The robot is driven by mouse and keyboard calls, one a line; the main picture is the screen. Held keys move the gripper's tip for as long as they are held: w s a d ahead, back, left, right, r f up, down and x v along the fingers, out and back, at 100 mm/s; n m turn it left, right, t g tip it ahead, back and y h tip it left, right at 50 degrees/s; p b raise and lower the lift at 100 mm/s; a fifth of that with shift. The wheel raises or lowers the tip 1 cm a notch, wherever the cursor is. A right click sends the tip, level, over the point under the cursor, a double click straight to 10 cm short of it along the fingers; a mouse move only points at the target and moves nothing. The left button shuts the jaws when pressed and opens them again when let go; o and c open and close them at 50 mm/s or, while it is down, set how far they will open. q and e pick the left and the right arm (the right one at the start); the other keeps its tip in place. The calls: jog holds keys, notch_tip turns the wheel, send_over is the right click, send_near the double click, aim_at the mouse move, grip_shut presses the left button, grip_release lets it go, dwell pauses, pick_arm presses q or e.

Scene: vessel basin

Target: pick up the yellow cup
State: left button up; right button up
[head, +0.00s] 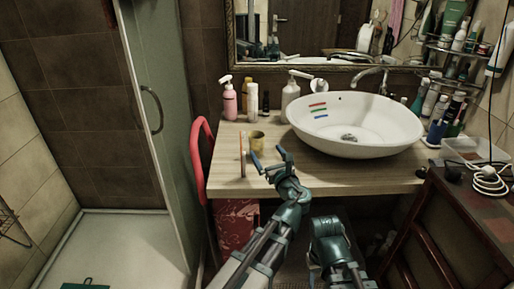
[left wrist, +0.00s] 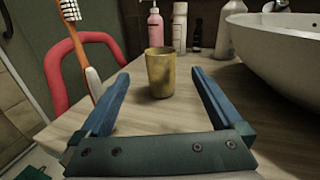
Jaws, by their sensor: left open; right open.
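The yellow cup (head: 257,140) stands upright on the wooden counter near its left end, in front of the bottles. In the left wrist view the yellow cup (left wrist: 160,73) is ahead of the fingertips, roughly centred between them. My left gripper (head: 268,164) is open and empty, at the counter's front edge just short of the cup; its two blue fingers (left wrist: 160,78) point at the cup without touching it. My right gripper (head: 328,246) is low in front of the counter, away from the cup, with nothing seen in it.
An orange and white toothbrush (left wrist: 78,45) stands upright left of the cup, close to my left finger. A white basin (head: 352,126) is to the right. Pink (head: 229,102) and white (head: 290,98) bottles stand behind. A red chair (head: 197,160) is at the left.

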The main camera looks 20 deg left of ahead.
aim_at(259, 141)
pick_arm(q)
jog(key=x, duration=0.6)
jog(key=x, duration=0.5)
jog(key=shift+w, duration=0.1)
jog(key=c, duration=1.3)
jog(key=shift+r, duration=0.1)
pick_arm(e)
jog(key=shift+r, duration=0.1)
